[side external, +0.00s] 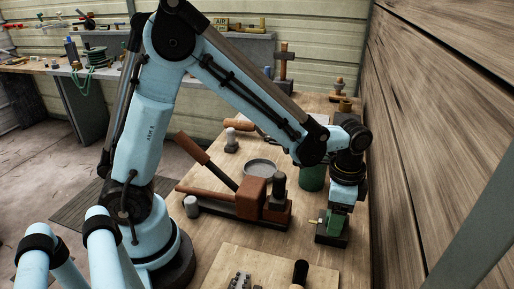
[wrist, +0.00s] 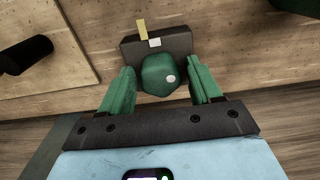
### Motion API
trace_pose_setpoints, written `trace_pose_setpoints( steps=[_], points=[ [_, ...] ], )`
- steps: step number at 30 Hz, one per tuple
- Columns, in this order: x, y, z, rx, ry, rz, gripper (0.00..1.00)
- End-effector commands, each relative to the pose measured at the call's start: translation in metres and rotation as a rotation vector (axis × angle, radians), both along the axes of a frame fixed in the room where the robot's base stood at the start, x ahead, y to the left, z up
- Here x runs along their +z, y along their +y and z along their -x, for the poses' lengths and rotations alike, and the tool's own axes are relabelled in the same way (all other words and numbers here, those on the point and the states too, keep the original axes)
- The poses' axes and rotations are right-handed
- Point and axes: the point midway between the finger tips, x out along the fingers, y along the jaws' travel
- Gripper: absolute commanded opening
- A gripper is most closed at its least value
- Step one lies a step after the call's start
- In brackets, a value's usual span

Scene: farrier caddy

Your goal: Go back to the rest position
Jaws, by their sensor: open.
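My gripper (wrist: 162,88) is open. Its two green fingers stand apart on either side of a green rounded knob-like part (wrist: 158,75) with a white dot. That part sits by a dark block (wrist: 178,44) with a yellow tab (wrist: 142,29) in the wrist view. In the side view my gripper (side external: 338,208) points down at the right edge of the bench, low over the dark and green piece (side external: 332,238). I cannot tell whether the fingers touch it.
A red-brown block (side external: 251,197) with long wooden handles stands left of my gripper. A grey dish (side external: 260,169) and a green container (side external: 313,178) are behind. A lighter board (side external: 225,262) lies in front. A plank wall (side external: 430,110) rises close on the right.

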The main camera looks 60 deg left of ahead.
Motion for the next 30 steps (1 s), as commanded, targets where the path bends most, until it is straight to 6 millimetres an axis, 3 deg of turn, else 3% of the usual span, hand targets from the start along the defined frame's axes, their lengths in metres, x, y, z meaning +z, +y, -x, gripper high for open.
trace_pose_setpoints(
  steps=[17, 25, 30],
  points=[
    [0.001, 0.0, 0.0, -0.066, 0.0, 0.0, 0.63],
    [0.0, 0.0, 0.0, 0.067, 0.0, 0.0, 0.63],
    [0.025, 0.0, 0.0, 0.104, 0.0, 0.0, 0.63]
  ],
)
